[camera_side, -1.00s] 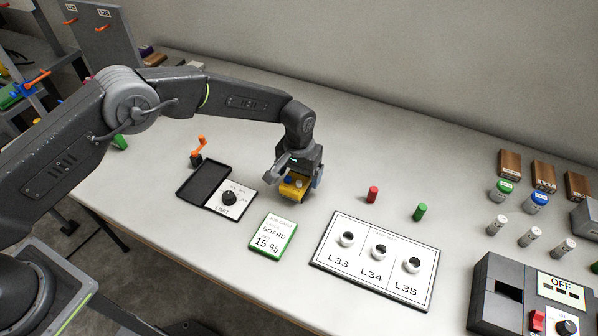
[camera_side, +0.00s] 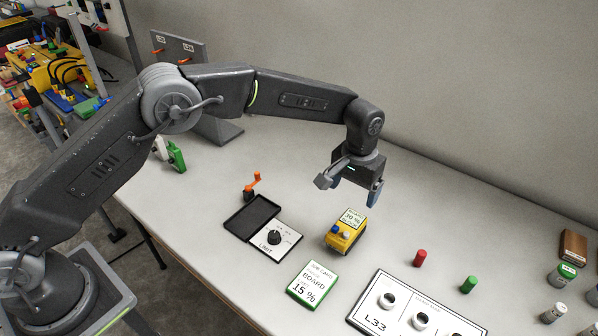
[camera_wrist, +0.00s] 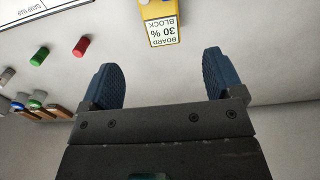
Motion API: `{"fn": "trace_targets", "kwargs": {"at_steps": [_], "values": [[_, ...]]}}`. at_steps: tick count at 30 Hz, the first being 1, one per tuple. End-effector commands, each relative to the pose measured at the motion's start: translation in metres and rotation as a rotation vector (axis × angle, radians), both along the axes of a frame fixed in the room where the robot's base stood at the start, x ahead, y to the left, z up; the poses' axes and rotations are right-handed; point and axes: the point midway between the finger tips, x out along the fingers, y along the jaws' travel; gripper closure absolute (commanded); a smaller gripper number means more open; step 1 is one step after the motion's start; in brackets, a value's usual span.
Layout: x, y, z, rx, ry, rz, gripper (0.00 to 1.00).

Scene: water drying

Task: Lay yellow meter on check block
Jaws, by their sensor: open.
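The yellow meter (camera_side: 341,237) sits on the table, right of the LIMIT panel. In the wrist view the yellow meter (camera_wrist: 158,8) shows at the top edge, partly cut off, beyond the fingertips. My gripper (camera_side: 357,196) is open and empty, above the meter and apart from it. Both blue fingers of my gripper (camera_wrist: 158,75) are spread with bare table between them.
Left of the meter are the LIMIT panel (camera_side: 284,247), a black tray (camera_side: 237,232) and an orange lever (camera_side: 253,183). The job card (camera_side: 302,295) reads BOARD 15 %. Red (camera_side: 419,258) and green (camera_side: 468,284) cylinders stand right, near the L33 panel (camera_side: 365,309).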

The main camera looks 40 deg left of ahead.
Motion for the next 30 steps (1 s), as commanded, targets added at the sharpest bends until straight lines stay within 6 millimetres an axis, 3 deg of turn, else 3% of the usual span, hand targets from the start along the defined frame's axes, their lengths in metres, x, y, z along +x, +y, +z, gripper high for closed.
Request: {"fn": "trace_targets", "kwargs": {"at_steps": [5,8,11,14,21,24,30], "values": [[0.000,0.000,0.001,0.000,-0.001,0.000,0.13],[-0.001,0.005,0.012,-0.004,-0.011,0.001,0.13],[-0.005,0.019,0.042,-0.014,-0.037,0.004,0.13],[-0.018,0.043,0.084,-0.026,-0.079,0.006,0.13],[-0.082,0.107,0.173,-0.045,-0.190,0.005,0.13],[-0.117,0.131,0.198,-0.047,-0.239,0.005,0.13],[-0.195,0.172,0.222,-0.041,-0.335,0.004,0.13]]}}
